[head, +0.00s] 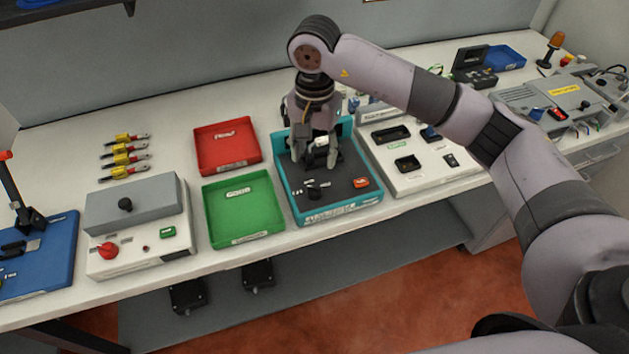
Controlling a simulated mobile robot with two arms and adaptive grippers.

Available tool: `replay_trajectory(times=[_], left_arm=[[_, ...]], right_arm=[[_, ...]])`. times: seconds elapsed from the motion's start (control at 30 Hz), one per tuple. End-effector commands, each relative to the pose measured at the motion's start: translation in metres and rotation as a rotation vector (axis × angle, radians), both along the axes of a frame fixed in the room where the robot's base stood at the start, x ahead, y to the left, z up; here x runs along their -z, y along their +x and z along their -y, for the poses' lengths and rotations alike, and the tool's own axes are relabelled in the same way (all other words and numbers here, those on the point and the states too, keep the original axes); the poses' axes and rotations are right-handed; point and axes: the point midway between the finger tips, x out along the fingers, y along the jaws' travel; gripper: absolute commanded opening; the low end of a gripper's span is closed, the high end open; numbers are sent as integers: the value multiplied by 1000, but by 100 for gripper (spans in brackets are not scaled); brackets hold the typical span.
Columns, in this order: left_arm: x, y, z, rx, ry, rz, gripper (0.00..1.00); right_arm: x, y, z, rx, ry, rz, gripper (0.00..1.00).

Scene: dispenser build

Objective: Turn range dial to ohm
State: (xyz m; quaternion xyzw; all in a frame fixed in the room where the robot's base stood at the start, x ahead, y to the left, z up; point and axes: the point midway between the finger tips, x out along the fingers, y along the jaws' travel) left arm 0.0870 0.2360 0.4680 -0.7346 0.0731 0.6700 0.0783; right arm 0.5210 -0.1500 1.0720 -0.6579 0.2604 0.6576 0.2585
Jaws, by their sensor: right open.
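No dial marked with ranges or ohm can be read at this size. The black case with a raised lid (473,74) at the back right has small details on top, too small to tell. A grey box at the left carries a red knob (108,250) on its front and a black knob (125,205) on its lid. My right gripper (320,164) points down, open, over the teal tray (338,213). A small white piece (321,142) shows by its fingers; I cannot tell whether they touch it. My left gripper is not in view.
The teal tray holds small loose parts and an orange-red piece (361,183). A green tray (243,208) and red tray (227,146) stand left of it. A white panel (430,178) is at its right. Several yellow-and-red tools (124,155) lie at the back left.

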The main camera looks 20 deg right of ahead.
Motion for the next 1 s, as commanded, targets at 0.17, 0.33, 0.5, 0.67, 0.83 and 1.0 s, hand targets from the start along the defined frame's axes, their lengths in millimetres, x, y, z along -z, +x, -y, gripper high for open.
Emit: replay_trajectory(times=[0.17, 0.33, 0.5, 0.67, 0.83, 1.0], left_arm=[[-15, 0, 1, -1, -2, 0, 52], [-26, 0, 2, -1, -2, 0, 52], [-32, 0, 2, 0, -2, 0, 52], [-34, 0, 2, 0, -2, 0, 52], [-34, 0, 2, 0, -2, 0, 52], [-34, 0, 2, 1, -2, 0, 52]], right_arm=[[38, -2, 0, 1, 0, -8, 48], [73, -1, -1, 1, 3, -4, 48], [99, -1, -1, 1, 3, -3, 48], [112, 0, -1, -1, 3, -2, 48], [115, 0, -1, -1, 2, 1, 48], [114, 0, -1, -1, 2, 1, 46]])
